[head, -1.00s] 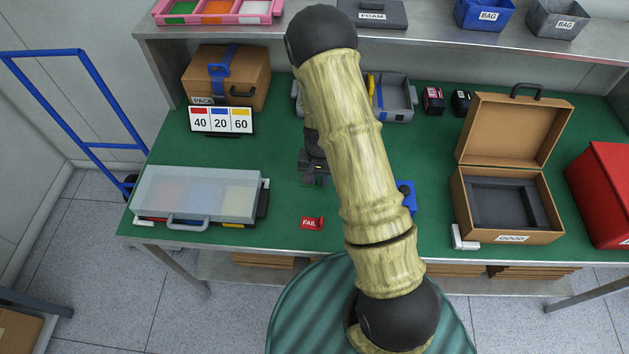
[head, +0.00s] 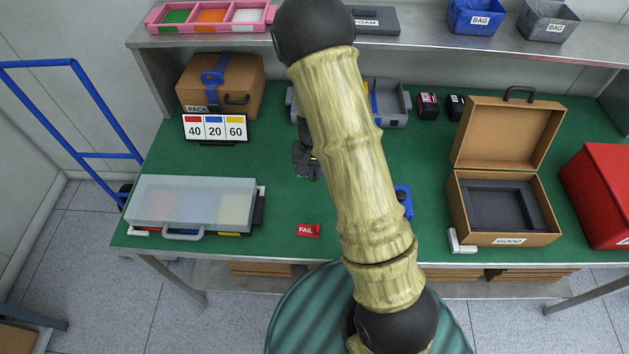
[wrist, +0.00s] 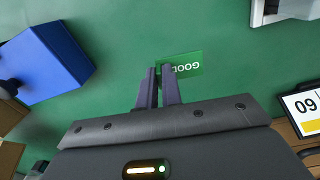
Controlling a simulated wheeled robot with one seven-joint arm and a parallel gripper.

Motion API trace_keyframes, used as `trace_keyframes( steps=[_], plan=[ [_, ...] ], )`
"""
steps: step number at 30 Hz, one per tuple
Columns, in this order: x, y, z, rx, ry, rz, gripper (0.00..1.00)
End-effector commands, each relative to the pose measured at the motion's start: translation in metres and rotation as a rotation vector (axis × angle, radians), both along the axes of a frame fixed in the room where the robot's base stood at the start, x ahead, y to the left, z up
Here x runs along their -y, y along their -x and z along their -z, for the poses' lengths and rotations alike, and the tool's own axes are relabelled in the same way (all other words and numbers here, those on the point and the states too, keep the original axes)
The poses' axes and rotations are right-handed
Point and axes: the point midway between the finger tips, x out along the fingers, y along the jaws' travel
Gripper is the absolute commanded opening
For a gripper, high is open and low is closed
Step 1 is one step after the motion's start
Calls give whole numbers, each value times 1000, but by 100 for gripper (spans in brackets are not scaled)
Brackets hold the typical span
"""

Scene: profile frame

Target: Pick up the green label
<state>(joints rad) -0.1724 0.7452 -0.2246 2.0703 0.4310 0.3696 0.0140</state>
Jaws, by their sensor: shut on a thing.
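The green label (wrist: 188,65), printed GOOD in white, shows in the wrist view at the fingertips, over the green tabletop. My gripper (wrist: 163,72) is shut on its left end, and the rest of the label sticks out to the right. In the head view my gripper (head: 307,172) is beyond my arm's near links, low over the middle of the bench. I cannot make out the label clearly there, nor tell whether it touches the table.
A red FAIL label (head: 307,230) lies near the bench's front edge. A blue device (head: 403,202) is right of my arm. A clear-lidded case (head: 190,203) is at left, an open brown case (head: 506,207) at right. A number display (head: 215,128) stands behind.

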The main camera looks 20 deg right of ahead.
Motion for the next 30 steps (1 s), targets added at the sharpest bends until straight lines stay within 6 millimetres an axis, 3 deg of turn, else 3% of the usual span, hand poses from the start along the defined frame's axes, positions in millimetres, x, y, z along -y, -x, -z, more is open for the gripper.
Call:
trace_keyframes(
  steps=[3, 9, 30],
  plan=[
    [0, -1, -22, 4, 0, -1, 0],
    [0, 0, -38, 0, 0, 0, 0],
    [0, 0, -38, 0, 0, 0, 0]
  ],
)
